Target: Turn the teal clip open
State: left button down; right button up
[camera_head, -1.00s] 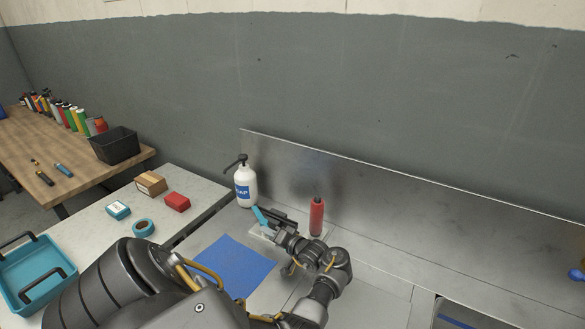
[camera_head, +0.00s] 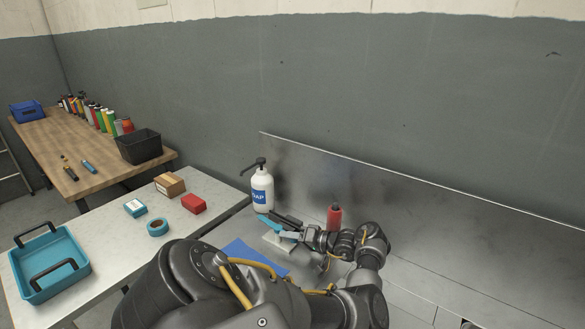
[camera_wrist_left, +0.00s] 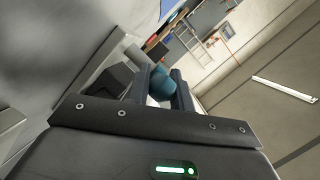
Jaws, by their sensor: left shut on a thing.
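The teal clip (camera_head: 273,226) shows in the head view as a narrow bar slanting down to the right, above a small pale base plate (camera_head: 276,244). My left gripper (camera_head: 284,221) is at the clip, its dark fingers shut on it. In the left wrist view a teal part (camera_wrist_left: 163,84) of the clip shows between the two fingers (camera_wrist_left: 160,88). The fingers and wrist hide part of the clip and its mount. My right gripper is in neither view.
A white soap bottle (camera_head: 262,188) stands just behind the gripper to the left, and a red bottle (camera_head: 334,217) behind it to the right. A blue mat (camera_head: 243,254) lies in front. A metal backsplash (camera_head: 440,225) rises behind.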

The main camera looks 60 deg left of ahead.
pick_arm(q)
jog(key=shift+a+r, duration=0.1)
jog(key=c, duration=1.4)
grip_release()
jog(key=shift+c, duration=0.2)
jog(key=shift+s+a, duration=0.1)
jog(key=b+v, duration=0.2)
jog(key=v, duration=0.3)
jog(key=b+v, duration=0.2)
jog(key=v, duration=0.3)
jog(key=shift+f, duration=0.2)
jog(key=shift+w+d+r, duration=0.2)
jog(key=shift+w+d, duration=0.05)
jog(key=shift+d, duration=0.05)
